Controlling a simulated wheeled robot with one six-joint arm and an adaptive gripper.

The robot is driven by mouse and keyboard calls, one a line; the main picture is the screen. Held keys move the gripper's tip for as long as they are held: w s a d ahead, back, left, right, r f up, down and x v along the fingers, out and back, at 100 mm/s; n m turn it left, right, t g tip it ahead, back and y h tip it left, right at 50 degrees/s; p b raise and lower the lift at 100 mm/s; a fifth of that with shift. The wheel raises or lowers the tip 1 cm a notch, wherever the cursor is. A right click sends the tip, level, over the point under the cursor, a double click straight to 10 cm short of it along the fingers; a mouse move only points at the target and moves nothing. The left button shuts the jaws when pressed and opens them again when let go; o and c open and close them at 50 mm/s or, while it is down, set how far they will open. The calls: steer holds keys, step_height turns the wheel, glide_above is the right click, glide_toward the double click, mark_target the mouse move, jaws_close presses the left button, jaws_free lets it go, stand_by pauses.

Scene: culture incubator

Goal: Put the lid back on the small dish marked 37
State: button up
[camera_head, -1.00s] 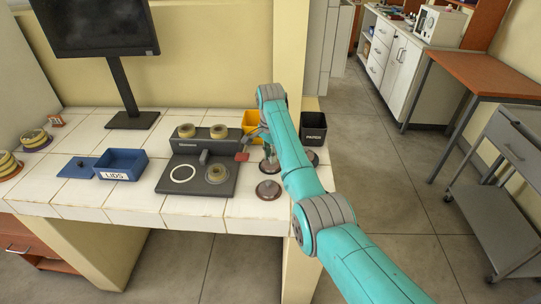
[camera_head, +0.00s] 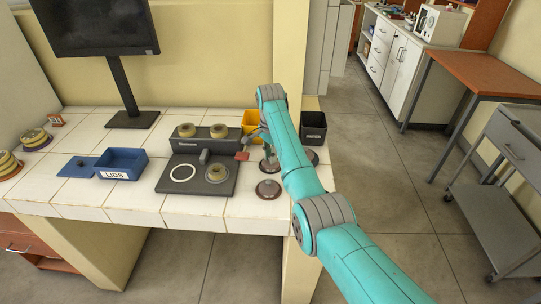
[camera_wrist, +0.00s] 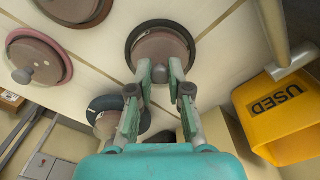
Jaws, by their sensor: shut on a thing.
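In the wrist view my gripper (camera_wrist: 160,74) is closed at the near side of a round brown lid with a dark rim (camera_wrist: 160,44); its fingers hide what they pinch, apparently the lid's knob. Whether the lid is off the table, I cannot tell. Another dark-rimmed lid with a knob (camera_wrist: 115,114) lies below left, and a pink-rimmed lid (camera_wrist: 38,58) lies at the left. In the head view small round dishes stand on the grey device: one on its base (camera_head: 216,173), two on its back ledge (camera_head: 186,130) (camera_head: 219,131). No number 37 is readable.
A blue box marked LIDS (camera_head: 121,164) stands left of the grey device (camera_head: 197,184). A yellow bin marked USED (camera_wrist: 290,115) is at the right in the wrist view. A black bin (camera_head: 313,128) stands right of my arm. White tiles are clear in front of the blue box.

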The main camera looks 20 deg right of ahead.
stand_by(0.3)
steer(key=o, duration=1.3)
steer(key=shift+r, duration=0.1)
steer(key=shift+r, duration=3.35)
jaws_close()
steer(key=shift+f, duration=2.85)
steer(key=shift+r, duration=0.1)
steer(key=shift+r, duration=3.45)
